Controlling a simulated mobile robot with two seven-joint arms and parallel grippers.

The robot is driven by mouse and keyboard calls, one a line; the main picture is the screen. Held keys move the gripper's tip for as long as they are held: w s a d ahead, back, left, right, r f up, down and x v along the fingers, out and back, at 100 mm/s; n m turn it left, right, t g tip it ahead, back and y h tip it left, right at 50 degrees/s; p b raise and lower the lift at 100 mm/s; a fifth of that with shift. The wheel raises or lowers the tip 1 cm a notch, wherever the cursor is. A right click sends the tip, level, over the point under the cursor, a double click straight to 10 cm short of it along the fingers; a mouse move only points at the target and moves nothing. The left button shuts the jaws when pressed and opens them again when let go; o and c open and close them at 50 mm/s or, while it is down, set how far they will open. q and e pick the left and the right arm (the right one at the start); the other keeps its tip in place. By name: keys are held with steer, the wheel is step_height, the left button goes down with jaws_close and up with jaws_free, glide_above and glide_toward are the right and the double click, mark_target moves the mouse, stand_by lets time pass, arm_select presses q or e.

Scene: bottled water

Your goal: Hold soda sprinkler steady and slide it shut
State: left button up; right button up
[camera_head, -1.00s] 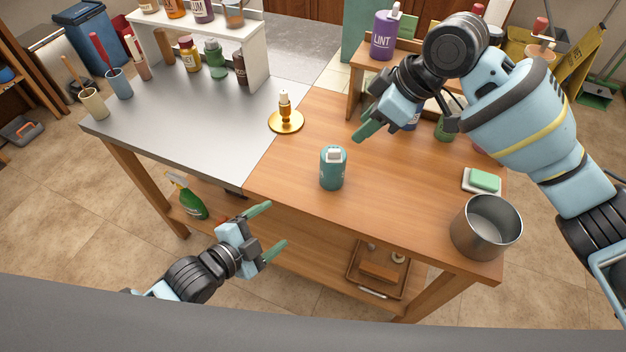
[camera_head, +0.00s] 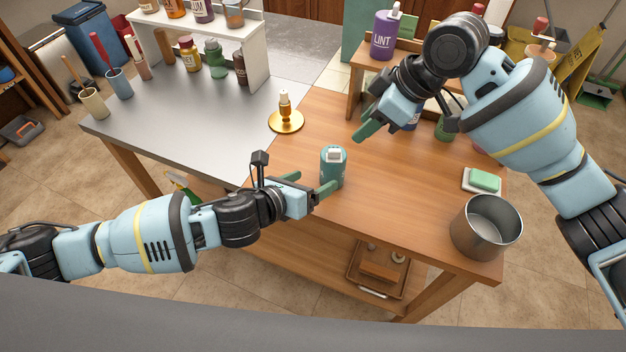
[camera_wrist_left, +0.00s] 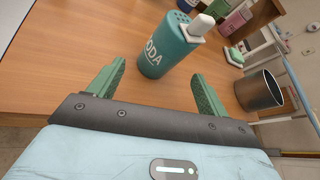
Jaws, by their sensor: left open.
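The soda sprinkler (camera_head: 333,168) is a teal can with a white piece on its top. It stands upright on the wooden part of the table. It also shows in the left wrist view (camera_wrist_left: 162,52), with white "ODA" lettering and holes in its top beside the white piece. My left gripper (camera_head: 312,182) is open at the can's near left side. In the left wrist view its green fingers (camera_wrist_left: 155,85) are spread wide, with the can just beyond and between their tips. My right gripper (camera_head: 368,128) is above the table, to the can's upper right; its finger gap is not clear.
A metal pot (camera_head: 486,228) and a green sponge (camera_head: 485,180) on a dish are at the right. A small wooden shelf with a purple LINT bottle (camera_head: 384,36) stands at the back.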

mark_target(332, 170)
arm_select(q)
steer(key=m, duration=0.1)
steer(key=d+m, duration=0.1)
steer(key=m, duration=0.1)
steer(key=shift+w+r+t, duration=0.1)
steer(key=shift+t, duration=0.3)
steer(key=shift+x, duration=3.9)
steer(key=shift+a, duration=0.15)
steer(key=c, duration=1.1)
steer(key=shift+y, duration=0.3)
steer(key=shift+c, duration=0.2)
steer(key=o, duration=0.5)
steer(key=c, duration=0.4)
